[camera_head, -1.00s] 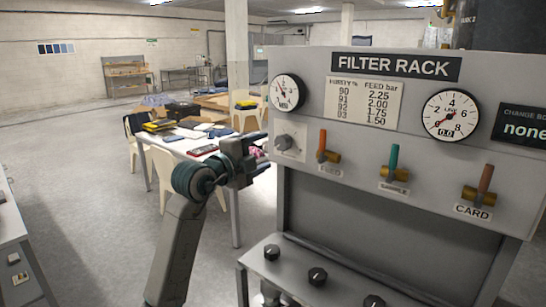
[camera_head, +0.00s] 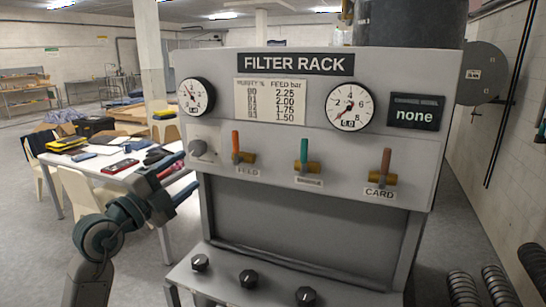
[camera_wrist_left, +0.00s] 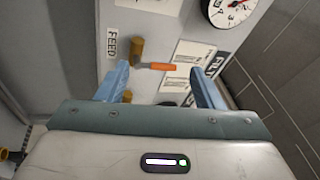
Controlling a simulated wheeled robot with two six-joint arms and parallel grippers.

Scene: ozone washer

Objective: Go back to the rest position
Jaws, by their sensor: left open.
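In the head view the FEED lever (camera_head: 236,143), the green lever (camera_head: 304,152) and the brown CARD lever (camera_head: 385,163) all point up. My right gripper is not seen.
A left gauge (camera_head: 195,97), a right gauge (camera_head: 350,107) and a screen reading "none" (camera_head: 414,114) are on the panel. A cluttered table (camera_head: 105,178) with chairs stands behind my left arm. Black coils (camera_head: 497,287) lie at the right.

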